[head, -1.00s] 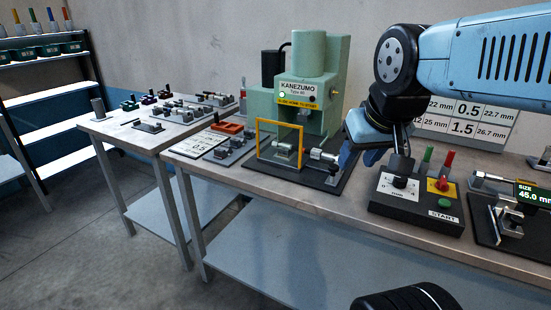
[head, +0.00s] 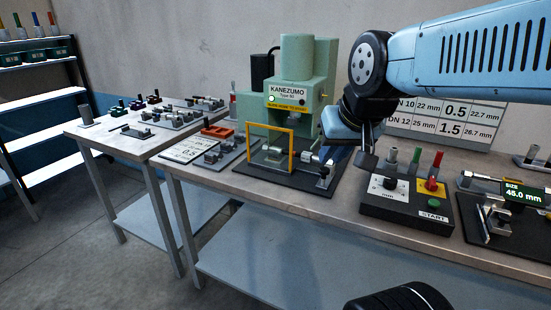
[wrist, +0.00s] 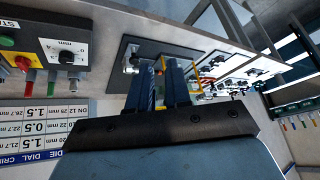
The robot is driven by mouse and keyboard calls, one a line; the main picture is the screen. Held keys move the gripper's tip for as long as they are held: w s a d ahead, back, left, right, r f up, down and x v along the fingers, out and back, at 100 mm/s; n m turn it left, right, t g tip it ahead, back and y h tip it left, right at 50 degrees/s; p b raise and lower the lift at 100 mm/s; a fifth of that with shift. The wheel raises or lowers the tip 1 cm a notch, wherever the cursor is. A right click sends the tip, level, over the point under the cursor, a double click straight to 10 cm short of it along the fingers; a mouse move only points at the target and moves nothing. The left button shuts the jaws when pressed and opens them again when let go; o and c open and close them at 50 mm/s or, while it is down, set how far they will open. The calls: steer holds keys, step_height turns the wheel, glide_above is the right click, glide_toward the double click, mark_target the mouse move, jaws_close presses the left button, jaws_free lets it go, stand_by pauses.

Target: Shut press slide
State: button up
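The green Kanezumo press (head: 300,95) stands on the bench with a yellow guard frame (head: 291,152) at its front. Its slide (head: 304,158) is a metal rod assembly on the black base plate (head: 250,177), drawn out to the right of the guard, with a small upright handle at its right end (head: 323,178). My gripper (head: 331,160) is low over this right end, fingers pointing down. In the wrist view my two blue fingers (wrist: 160,66) stand apart with a gap and nothing clearly between them. Whether they touch the handle cannot be told.
A control box (head: 407,208) with dial, levers and green START button stands just right of my gripper. A size gauge (head: 500,205) is further right. Dies and an orange piece (head: 217,131) lie left of the press. A size chart (head: 450,118) is behind.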

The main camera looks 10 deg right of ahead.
steer(key=w+a+m+t, duration=0.1)
steer(key=w+a, duration=0.1)
steer(key=w, duration=0.2)
steer(key=w+a+m+t+y, duration=0.1)
steer(key=w+a+m, duration=0.1)
steer(key=w, duration=0.3)
steer(key=w+a+f+m+t+y, duration=0.1)
steer(key=w+a+m, duration=0.1)
steer(key=w+a, duration=0.2)
steer(key=shift+w+a+f, duration=0.1)
steer(key=shift+w+a, duration=0.15)
steer(key=shift+w, duration=0.25)
jaws_close()
steer(key=w+a+f+m+t+h, duration=0.1)
steer(key=w+a+f+m+t, duration=0.3)
steer(key=w+m, duration=0.45)
steer(key=m+h, duration=1.2)
steer(key=h, duration=0.1)
glide_toward(277, 153)
steer(key=shift+n+t, duration=0.25)
steer(key=shift+t, duration=0.15)
steer(key=x, duration=0.6)
steer(key=shift+w+d+f, duration=0.2)
steer(key=shift+d+f, duration=0.15)
steer(key=shift+d, duration=0.05)
